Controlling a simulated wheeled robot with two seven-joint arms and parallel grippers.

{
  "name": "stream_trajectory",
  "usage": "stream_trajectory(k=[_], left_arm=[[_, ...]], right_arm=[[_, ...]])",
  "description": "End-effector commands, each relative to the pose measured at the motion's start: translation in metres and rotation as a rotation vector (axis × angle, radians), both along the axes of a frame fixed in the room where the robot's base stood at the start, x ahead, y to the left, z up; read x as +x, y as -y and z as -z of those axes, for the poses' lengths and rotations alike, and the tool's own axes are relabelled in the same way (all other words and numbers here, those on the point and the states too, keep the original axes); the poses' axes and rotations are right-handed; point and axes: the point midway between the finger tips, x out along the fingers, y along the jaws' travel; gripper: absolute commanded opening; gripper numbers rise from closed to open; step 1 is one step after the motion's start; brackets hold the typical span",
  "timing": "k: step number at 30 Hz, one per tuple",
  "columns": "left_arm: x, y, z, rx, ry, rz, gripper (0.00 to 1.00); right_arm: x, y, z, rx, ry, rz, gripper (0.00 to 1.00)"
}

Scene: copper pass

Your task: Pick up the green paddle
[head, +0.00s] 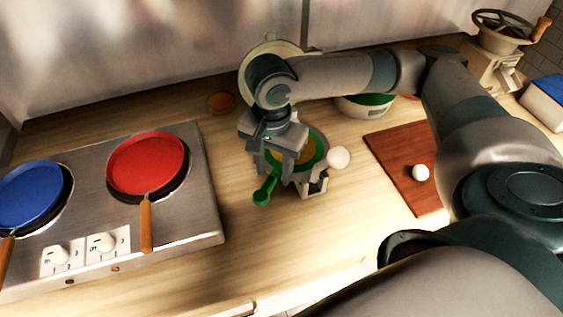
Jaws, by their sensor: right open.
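The green paddle (263,194) shows in the head view at the front left of a small grey appliance (313,183) on the wooden counter. Its rounded end points down and left. Its upper end runs up toward my gripper, and I cannot tell how it joins the appliance. My right gripper (277,168) is over the appliance, fingers pointing down, open, just above and right of the paddle. I cannot tell whether a finger touches it. The gripper hides part of the appliance, which has a green ring with yellow inside and a white knob. My left gripper is not in view.
A steel hob (204,224) with a red pan (146,163) and a blue pan (30,196) is at left. A brown board (389,152) with a white egg-like object (421,172) is at right. A green-and-white bowl (362,108) stands behind. The front counter is clear.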

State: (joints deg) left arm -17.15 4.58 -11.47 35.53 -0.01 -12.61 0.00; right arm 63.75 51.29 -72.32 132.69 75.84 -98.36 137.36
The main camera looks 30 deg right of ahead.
Motion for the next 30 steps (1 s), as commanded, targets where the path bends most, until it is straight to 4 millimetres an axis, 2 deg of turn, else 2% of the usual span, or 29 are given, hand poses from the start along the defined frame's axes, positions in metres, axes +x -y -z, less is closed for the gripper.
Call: stream_trajectory(k=[11,12,17,30], left_arm=[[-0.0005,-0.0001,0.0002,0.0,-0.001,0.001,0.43],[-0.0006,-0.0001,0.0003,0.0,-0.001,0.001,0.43],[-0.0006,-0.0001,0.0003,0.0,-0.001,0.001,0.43],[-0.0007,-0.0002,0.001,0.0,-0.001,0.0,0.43]], right_arm=[[0.0,0.0002,-0.0001,-0.001,-0.001,0.0,0.41],[0.0,0.0002,-0.0002,-0.001,-0.001,0.0,0.38],[0.0,0.0002,-0.0002,-0.001,-0.001,0.0,0.0],[0.0003,0.0001,-0.0065,0.0,0.0,0.0,0.0]])
